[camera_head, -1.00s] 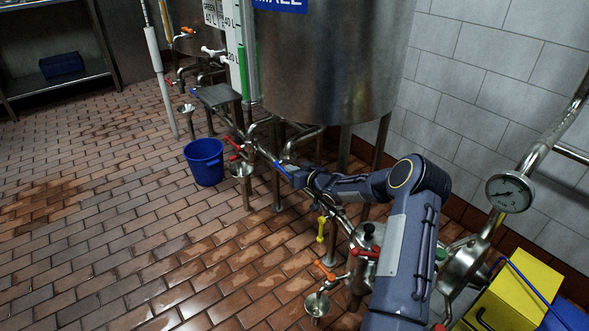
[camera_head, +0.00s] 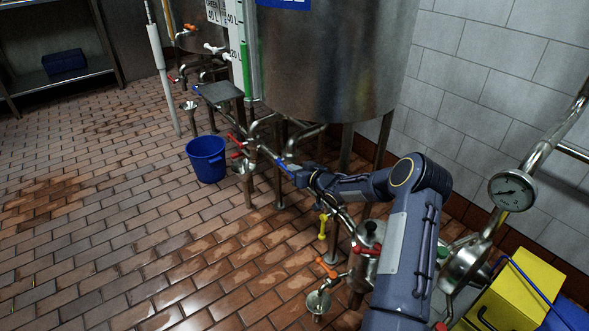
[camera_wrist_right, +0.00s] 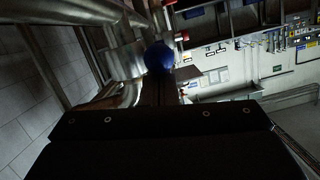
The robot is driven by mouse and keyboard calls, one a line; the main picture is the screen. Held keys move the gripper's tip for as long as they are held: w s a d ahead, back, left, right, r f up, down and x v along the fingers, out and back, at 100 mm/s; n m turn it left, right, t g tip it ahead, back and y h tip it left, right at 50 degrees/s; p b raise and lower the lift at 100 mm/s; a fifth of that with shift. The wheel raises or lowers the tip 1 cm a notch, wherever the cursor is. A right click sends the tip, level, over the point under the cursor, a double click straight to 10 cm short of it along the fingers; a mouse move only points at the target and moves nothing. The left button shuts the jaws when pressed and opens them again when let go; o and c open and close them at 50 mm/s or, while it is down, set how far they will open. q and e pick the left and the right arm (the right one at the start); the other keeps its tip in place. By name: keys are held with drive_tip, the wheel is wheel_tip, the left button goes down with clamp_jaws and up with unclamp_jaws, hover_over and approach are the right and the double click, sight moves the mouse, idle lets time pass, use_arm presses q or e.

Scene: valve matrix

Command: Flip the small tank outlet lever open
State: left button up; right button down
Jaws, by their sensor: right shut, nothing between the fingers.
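The small tank (camera_head: 325,60) is the steel vessel with a blue sign, cut off at the top of the head view. My right gripper (camera_head: 293,168) is shut and empty beside the pipework under the tank. A blue lever handle (camera_head: 283,163) shows right at its fingertips; I cannot tell whether they touch. In the right wrist view a rounded blue end (camera_wrist_right: 159,57) lies straight ahead of the gripper. Red levers (camera_head: 236,143) sit on the pipes further left. No label shows which lever is the outlet's. My left gripper is not in view.
A blue bucket (camera_head: 206,160) stands on the tiled floor. A yellow lever (camera_head: 323,226) and an orange lever (camera_head: 326,268) lie below my forearm. A pressure gauge (camera_head: 511,191) and a yellow box (camera_head: 515,290) are at the right. The floor at left is open.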

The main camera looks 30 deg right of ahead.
drive_tip(key=shift+f, duration=0.1)
drive_tip(key=shift+s+f, duration=0.1)
drive_tip(key=shift+f, duration=0.75)
drive_tip(key=shift+f+b, duration=0.6)
drive_tip(key=shift+f, duration=0.5)
drive_tip(key=shift+r, duration=0.1)
wheel_tip(320, 180, up, 4)
drive_tip(key=shift+a+f+p, duration=0.1)
drive_tip(key=shift+p, duration=0.85)
drive_tip(key=s+a+r+p, duration=0.4)
drive_tip(key=s+a+r, duration=0.3)
drive_tip(key=s+r, duration=0.2)
drive_tip(key=shift+s+a, duration=0.25)
drive_tip(key=shift+s, duration=1)
